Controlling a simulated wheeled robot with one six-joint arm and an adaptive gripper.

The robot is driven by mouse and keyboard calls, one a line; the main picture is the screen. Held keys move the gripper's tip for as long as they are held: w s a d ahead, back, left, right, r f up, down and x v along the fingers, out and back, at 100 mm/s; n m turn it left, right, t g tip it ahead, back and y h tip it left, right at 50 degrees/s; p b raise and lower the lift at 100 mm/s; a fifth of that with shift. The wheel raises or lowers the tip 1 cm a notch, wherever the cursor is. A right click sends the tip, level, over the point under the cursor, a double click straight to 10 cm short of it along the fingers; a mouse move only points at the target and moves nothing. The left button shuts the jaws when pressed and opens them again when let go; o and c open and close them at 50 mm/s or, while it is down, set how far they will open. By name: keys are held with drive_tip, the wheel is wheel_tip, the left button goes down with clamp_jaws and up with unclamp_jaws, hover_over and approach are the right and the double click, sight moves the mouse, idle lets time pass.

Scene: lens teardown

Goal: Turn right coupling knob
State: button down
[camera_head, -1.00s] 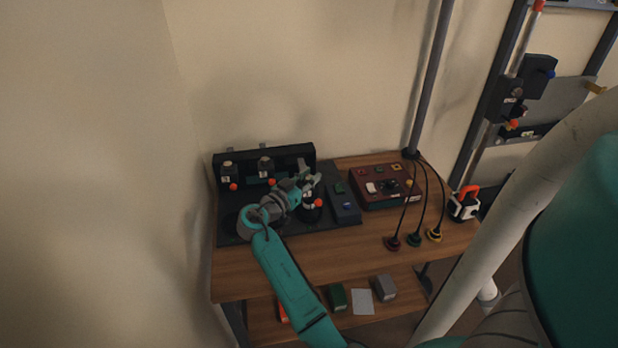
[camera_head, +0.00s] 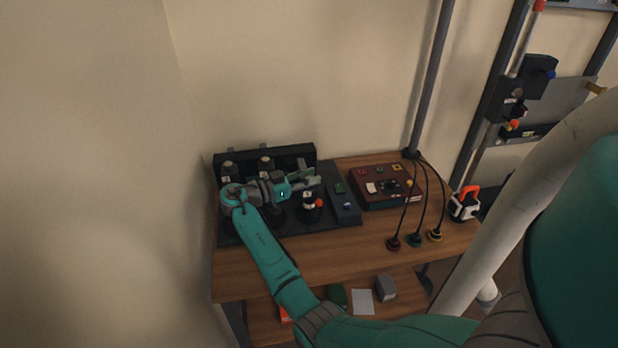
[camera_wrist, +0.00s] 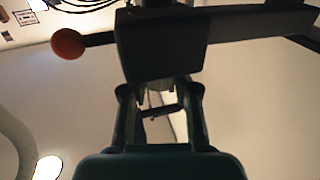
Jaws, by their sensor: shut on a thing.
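The right coupling unit (camera_head: 308,208) is a dark upright piece with a pale label and an orange ball (camera_head: 319,203) at its side. It stands on the black base at the back left of the bench. My gripper (camera_head: 314,178) is at its top, lying nearly level from the left. In the wrist view my gripper's fingers (camera_wrist: 160,100) close on a dark block, which I take as the right coupling knob (camera_wrist: 160,45). A bar with an orange ball (camera_wrist: 68,43) shows beside it. The exact contact is shaded.
Two similar units, left (camera_head: 228,168) and middle (camera_head: 265,163), stand close by, partly behind my arm. A dark box (camera_head: 343,205) stands just right, then a red-brown panel (camera_head: 385,188). The bench front (camera_head: 330,250) is clear.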

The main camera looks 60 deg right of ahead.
drive_tip(key=shift+f, duration=0.1)
drive_tip(key=c, duration=0.8)
unclamp_jaws()
drive_tip(key=shift+c, duration=0.2)
drive_tip(key=v, duration=0.7)
drive_tip(key=shift+a, duration=0.2)
drive_tip(key=shift+w, duration=0.1)
